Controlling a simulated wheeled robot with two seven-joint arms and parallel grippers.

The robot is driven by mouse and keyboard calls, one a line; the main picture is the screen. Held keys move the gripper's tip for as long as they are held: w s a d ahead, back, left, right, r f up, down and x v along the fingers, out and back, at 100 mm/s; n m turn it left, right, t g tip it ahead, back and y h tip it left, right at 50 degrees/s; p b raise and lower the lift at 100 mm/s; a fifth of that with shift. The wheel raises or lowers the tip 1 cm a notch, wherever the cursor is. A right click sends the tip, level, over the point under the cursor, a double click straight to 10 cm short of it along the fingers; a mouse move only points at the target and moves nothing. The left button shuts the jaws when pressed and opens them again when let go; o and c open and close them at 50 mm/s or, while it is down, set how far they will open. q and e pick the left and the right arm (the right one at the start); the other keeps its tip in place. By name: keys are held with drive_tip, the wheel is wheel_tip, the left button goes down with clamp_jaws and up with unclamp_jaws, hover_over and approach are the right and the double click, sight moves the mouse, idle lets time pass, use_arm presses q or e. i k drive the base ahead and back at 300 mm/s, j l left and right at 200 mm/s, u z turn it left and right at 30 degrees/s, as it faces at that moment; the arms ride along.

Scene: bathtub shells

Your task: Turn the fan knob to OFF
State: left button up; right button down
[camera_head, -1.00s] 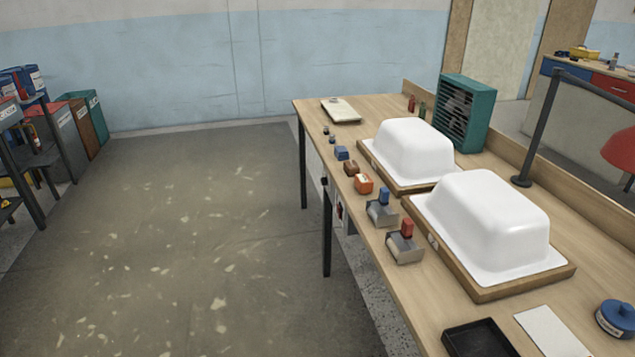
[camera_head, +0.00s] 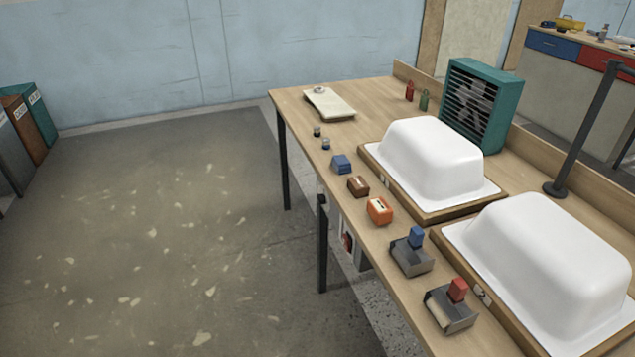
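A teal box fan (camera_head: 478,106) with a dark grille stands at the back of the workbench, against its rear ledge. Its grille faces front left. I cannot make out a knob on the fan itself. A grey box (camera_head: 352,244) with a red and dark part hangs under the bench's front edge; it is partly hidden, and I cannot tell whether it carries the fan knob. Neither of my grippers shows in the head view.
Two white tub shells (camera_head: 430,158) on wooden boards fill the bench (camera_head: 290,100). A dark post (camera_head: 585,130) stands behind. The floor (camera_head: 160,240) left of the bench is clear; bins (camera_head: 30,115) stand far left.

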sight(320, 198)
drive_tip(key=i+j+z, duration=0.2)
drive_tip(key=i+j, duration=0.4)
drive_tip(key=i+j+z, duration=0.2)
drive_tip(key=i+j, duration=0.4)
drive_tip(key=j, duration=0.1)
